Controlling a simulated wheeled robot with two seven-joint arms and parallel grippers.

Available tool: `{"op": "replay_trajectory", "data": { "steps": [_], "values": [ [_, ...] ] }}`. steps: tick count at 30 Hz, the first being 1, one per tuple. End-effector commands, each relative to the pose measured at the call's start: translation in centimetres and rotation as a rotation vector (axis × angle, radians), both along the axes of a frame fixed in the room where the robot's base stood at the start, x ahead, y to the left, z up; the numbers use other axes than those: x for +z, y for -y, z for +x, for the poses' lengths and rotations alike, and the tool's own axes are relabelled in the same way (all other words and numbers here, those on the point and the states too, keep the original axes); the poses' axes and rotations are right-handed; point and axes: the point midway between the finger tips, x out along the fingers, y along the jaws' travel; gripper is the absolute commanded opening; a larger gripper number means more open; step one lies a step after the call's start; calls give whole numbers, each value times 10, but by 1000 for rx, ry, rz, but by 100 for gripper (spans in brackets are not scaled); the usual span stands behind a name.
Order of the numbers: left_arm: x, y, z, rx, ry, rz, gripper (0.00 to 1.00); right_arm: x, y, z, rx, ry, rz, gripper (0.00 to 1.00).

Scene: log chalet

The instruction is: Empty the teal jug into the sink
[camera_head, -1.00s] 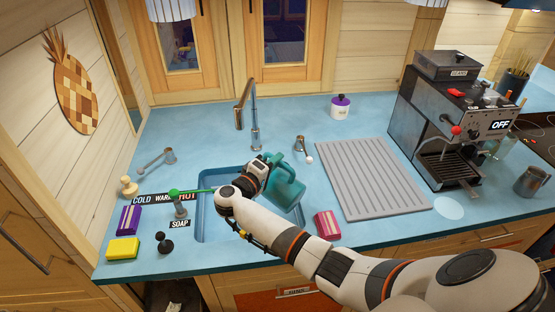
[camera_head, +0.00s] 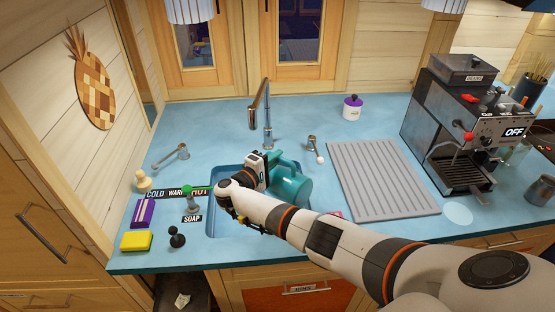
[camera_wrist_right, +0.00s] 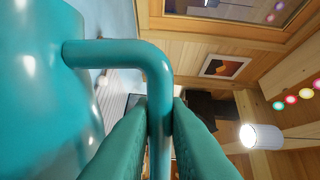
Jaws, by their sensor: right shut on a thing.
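The teal jug (camera_head: 291,186) is held over the right part of the blue sink (camera_head: 220,250) and looks tilted. My right gripper (camera_head: 263,172) is shut on its handle, at the jug's left in the head view. In the right wrist view the jug's body (camera_wrist_right: 40,90) fills the left side, and the bent handle (camera_wrist_right: 157,80) passes between the fingers of my right gripper (camera_wrist_right: 160,108). The jug's inside is hidden, and I see no stream of liquid. My arm covers part of the sink. My left gripper is not in view.
A grey draining board (camera_head: 385,180) lies right of the sink, with a coffee machine (camera_head: 465,130) beyond. The tap (camera_head: 266,110) stands behind the sink.

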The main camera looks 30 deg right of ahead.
Motion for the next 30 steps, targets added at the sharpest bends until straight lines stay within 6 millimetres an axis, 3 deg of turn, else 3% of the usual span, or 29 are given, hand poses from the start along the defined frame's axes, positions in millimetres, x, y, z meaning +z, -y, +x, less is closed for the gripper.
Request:
{"op": "replay_trajectory", "data": {
  "steps": [20, 30],
  "values": [
    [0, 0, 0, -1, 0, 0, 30, 9, -7, 21, -1, -137, -52, 0],
    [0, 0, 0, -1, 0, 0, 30, 9, -7, 20, -1, -56, -19, 0]
  ]
}}
